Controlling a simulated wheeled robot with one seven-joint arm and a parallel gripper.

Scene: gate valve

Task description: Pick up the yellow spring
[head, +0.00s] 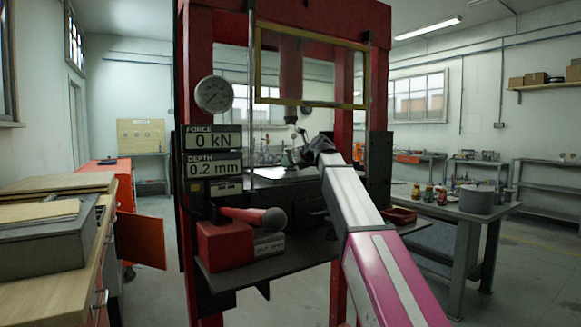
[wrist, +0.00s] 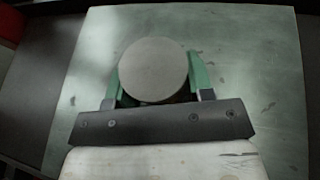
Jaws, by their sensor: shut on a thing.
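My gripper (wrist: 163,75) is shut on a grey round piece (wrist: 153,68) in the wrist view. Its green fingers lie on either side of the piece, whose flat round top faces the camera. The sides of the piece are mostly hidden, so I cannot tell its shape below the top. Beneath it is a flat grey-green plate (wrist: 260,75). I cannot tell whether the piece touches the plate. In the head view my gripper (head: 292,157) is inside the red press frame and appears small, partly hidden by my arm. No yellow spring can be made out in either view.
The red press (head: 193,90) surrounds the work space, with a yellow-framed guard (head: 258,65) raised above. Its readout (head: 212,152) shows 0 kN and 0.2 mm. A red hand pump (head: 225,243) stands in front. A workbench (head: 480,205) with several small items is at right.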

